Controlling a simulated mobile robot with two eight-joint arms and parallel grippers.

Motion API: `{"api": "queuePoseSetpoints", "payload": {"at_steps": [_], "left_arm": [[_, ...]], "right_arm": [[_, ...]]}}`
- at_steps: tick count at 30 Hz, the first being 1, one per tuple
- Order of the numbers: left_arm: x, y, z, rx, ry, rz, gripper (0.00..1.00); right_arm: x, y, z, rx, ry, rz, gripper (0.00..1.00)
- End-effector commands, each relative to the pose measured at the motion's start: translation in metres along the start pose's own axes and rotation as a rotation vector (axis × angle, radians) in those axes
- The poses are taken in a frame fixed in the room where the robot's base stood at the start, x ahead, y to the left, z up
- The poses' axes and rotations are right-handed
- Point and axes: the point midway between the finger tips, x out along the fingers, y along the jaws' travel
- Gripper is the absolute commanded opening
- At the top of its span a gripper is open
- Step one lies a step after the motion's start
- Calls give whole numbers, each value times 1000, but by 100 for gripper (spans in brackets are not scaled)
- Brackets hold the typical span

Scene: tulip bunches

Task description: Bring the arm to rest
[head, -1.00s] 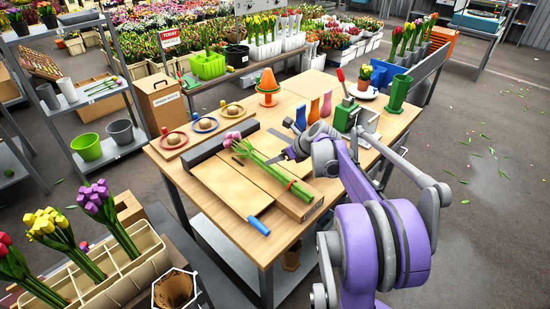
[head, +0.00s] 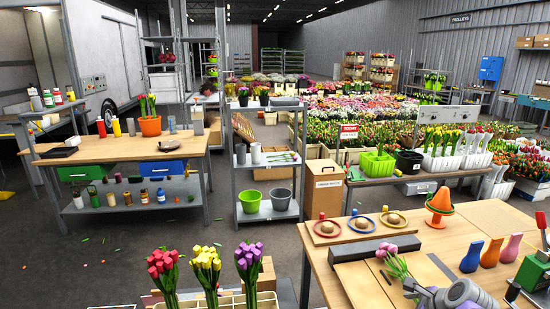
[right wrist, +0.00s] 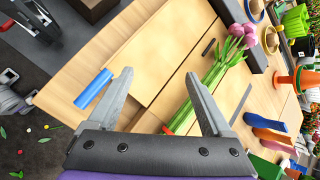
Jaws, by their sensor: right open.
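A bunch of tulips with pink-purple heads (head: 393,262) lies on the wooden work table (head: 325,235). The right wrist view shows its green stems (right wrist: 212,82), with a red band low on them, lying on a wooden board. My right gripper (right wrist: 165,92) is open, its two grey fingers spread above the board, with nothing held between them. The stems pass behind the finger on the right of that view. In the head view only part of my right arm (head: 460,294) shows at the lower right, beside the tulips.
A blue cylinder (right wrist: 93,88) lies beside the left finger in the wrist view. An orange cone (head: 438,205) and several coloured vases (head: 490,252) stand on the table. Tulip bunches (head: 205,268) stand in a crate at the bottom. A grey shelf rack (head: 267,215) stands behind.

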Motion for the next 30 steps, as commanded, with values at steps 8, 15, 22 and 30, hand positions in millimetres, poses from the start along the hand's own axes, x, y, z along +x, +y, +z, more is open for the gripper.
{"api": "queuePoseSetpoints", "payload": {"at_steps": [8,15,22,30], "left_arm": [[-12,0,-10,0,7,0,50],[-20,0,-17,0,13,0,50],[-24,0,-21,0,15,0,50],[-24,0,-21,0,16,0,50]], "right_arm": [[-42,145,40,-993,43,126,84],[-71,244,24,-1815,34,215,84],[-80,286,5,-2264,20,259,84],[-80,291,1,-2333,20,267,84]]}}
